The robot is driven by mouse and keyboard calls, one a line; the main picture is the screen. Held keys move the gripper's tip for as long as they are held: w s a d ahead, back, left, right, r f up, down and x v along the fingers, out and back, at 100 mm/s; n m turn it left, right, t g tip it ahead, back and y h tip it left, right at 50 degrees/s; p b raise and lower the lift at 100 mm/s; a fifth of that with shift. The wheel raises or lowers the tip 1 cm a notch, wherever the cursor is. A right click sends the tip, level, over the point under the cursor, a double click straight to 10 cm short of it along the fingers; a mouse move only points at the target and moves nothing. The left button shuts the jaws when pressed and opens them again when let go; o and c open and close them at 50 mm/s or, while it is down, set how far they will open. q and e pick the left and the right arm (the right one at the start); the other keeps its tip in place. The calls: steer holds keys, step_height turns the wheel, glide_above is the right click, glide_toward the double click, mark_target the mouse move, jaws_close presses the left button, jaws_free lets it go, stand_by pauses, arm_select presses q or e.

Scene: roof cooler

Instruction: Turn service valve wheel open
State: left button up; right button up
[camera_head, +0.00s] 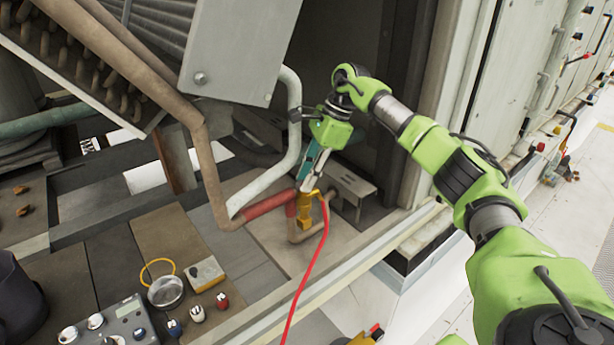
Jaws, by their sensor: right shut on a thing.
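My right gripper (311,178) reaches down from the upper right to the pipework under the grey unit. It is shut at the top of a yellow valve body (305,208). The service valve wheel is mostly hidden by the fingers, and I cannot tell its angle. A red-banded pipe (268,206) runs into the valve from the left. A thin red hose (311,263) hangs from the yellow body toward the front. My left gripper is not in view.
A pale bent pipe (292,130) stands close left of the gripper. A small metal bracket (350,184) is to its right. A gauge dish (165,291), yellow-grey device (205,273) and control box (118,323) lie at lower left. Walkway lies right.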

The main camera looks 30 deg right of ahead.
steer(key=o, duration=1.1)
steer(key=shift+d+r, duration=0.1)
steer(key=shift+r, duration=0.15)
steer(key=v, duration=1.1)
steer(key=shift+r, duration=0.2)
steer(key=shift+s+f, duration=0.1)
steer(key=shift+s, duration=0.05)
